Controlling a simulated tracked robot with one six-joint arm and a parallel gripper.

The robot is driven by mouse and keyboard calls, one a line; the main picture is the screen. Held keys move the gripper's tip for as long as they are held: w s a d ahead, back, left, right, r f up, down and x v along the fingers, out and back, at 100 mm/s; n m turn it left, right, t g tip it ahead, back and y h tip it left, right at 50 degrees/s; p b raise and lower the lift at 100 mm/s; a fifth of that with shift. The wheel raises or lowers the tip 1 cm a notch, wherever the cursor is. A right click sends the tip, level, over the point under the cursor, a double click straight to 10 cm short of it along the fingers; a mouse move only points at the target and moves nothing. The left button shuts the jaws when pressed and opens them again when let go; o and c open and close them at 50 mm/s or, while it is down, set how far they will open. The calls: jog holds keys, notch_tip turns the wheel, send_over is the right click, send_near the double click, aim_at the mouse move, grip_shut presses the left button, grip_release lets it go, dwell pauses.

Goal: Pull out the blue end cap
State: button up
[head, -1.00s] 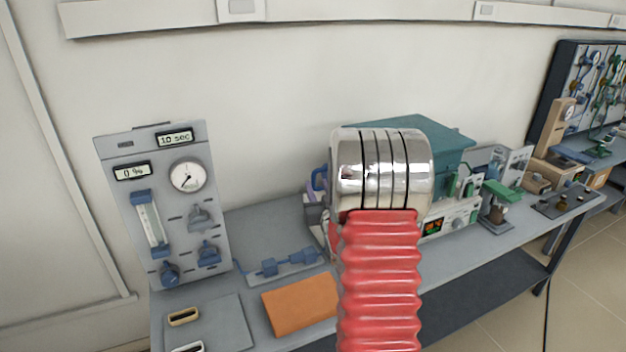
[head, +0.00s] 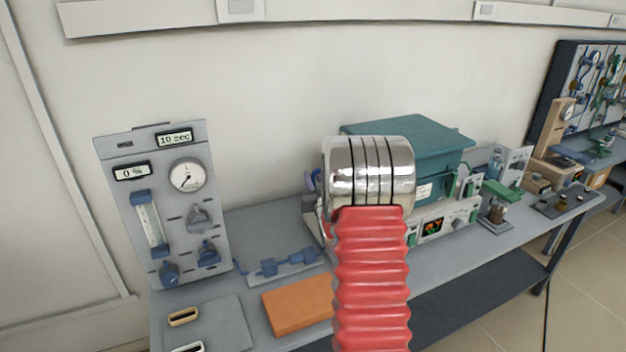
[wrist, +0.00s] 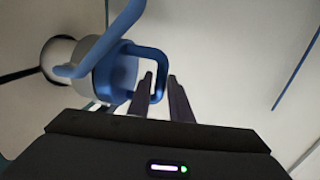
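The blue end cap (wrist: 122,72) shows in the wrist view, on the end of a pale tube that comes out of a dark round opening. Its blue loop handle (wrist: 159,84) reaches to the right. My gripper (wrist: 162,76) is open, and its two dark fingers stand either side of the handle's outer bar. I cannot tell whether either finger touches it. In the head view my arm hides the gripper and most of the tube end; only a small bluish part shows left of the arm.
A teal furnace (head: 440,140) stands behind my arm on the grey bench. A gauge panel (head: 165,205) stands at left, with an orange block (head: 297,305) and blue fittings (head: 288,262) in front. In the wrist view, a blue bent tube (wrist: 103,42) crosses close to the cap.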

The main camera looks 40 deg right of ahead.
grip_shut()
dwell(0.5)
